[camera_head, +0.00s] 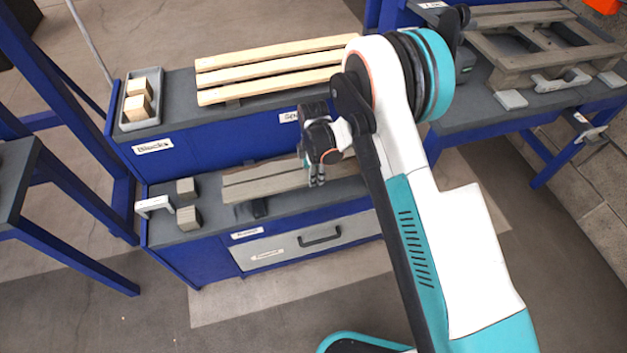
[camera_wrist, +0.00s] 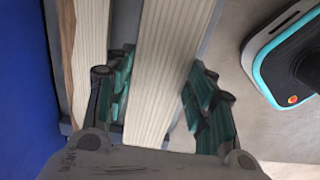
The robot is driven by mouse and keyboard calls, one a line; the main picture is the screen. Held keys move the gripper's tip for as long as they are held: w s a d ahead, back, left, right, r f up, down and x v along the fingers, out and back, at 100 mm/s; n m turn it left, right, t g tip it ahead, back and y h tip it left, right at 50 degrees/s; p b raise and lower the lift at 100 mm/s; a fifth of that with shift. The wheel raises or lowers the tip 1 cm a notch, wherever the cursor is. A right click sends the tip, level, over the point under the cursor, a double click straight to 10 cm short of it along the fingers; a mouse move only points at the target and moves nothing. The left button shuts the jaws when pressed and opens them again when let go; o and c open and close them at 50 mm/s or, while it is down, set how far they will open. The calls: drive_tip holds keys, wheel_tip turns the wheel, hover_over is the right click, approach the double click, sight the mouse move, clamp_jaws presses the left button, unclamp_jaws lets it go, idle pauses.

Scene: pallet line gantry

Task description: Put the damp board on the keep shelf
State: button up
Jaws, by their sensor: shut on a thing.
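My gripper (camera_head: 316,178) is over the lower shelf (camera_head: 210,235) of the blue rack in the head view. In the wrist view its teal-padded fingers (camera_wrist: 160,95) stand on both sides of a pale, grained board (camera_wrist: 165,65) and are shut on it. A second board (camera_wrist: 90,60) with a brown edge runs beside it on the left. In the head view, weathered grey-brown boards (camera_head: 265,185) lie at the lower shelf, partly hidden by my gripper and arm. I cannot tell dampness by look. The lower shelf's small label is too blurred to read.
Clean pale boards (camera_head: 270,68) and a tray of blocks (camera_head: 126,125) stand on the upper shelf. Grey blocks (camera_head: 188,217) and a white bracket (camera_head: 154,204) sit at the lower shelf's left end. A pallet (camera_head: 510,65) lies on the right bench. Floor in front is clear.

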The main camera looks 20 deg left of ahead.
drive_tip(key=shift+f+b, duration=0.7)
drive_tip(key=shift+f, duration=1.35)
drive_tip(key=o, duration=1.2)
drive_tip(key=shift+f, duration=0.1)
drive_tip(key=shift+o, duration=0.2)
wheel_tip(320, 180, up, 12)
drive_tip(key=p, duration=0.4)
